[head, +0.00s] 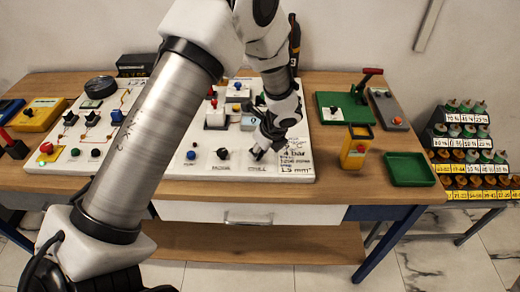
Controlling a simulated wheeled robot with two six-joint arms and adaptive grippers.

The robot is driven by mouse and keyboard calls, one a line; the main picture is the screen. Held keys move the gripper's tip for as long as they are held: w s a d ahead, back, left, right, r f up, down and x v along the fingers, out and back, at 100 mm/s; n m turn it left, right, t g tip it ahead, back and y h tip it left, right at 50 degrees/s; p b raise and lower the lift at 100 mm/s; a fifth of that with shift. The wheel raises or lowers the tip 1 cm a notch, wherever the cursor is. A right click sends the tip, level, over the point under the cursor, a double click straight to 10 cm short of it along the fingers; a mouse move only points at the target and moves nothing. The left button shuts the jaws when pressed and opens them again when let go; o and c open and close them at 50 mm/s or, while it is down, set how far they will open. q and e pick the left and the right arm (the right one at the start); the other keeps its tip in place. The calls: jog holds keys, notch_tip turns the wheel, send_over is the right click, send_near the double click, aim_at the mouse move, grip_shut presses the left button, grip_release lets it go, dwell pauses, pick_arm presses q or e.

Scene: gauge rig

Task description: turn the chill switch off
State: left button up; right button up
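My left gripper (258,152) reaches down over the front right part of a white control panel (215,173). Its fingertips are at the rightmost control of the front row, which they hide. I cannot tell if they touch or grip it. The label below that spot is too small to read surely, so I cannot confirm it is the chill switch or see its position. To the left in the same row are a black knob (223,154) and a blue button (191,155). My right gripper is not in view.
My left arm covers part of the panel and table. Right of the panel are a green plate with a red-handled lever (371,73), a yellow device (355,150) and a green tray (410,182). A second white panel (62,165) lies left. A tiered rack (466,170) stands right.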

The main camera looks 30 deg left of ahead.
pick_arm(q)
jog(key=o, duration=0.3)
jog(key=shift+f, duration=0.1)
jog(key=w+v, duration=0.1)
jog(key=v, duration=1)
jog(key=shift+s+r, duration=0.4)
jog(key=shift+s, duration=0.1)
jog(key=shift+d, duration=0.1)
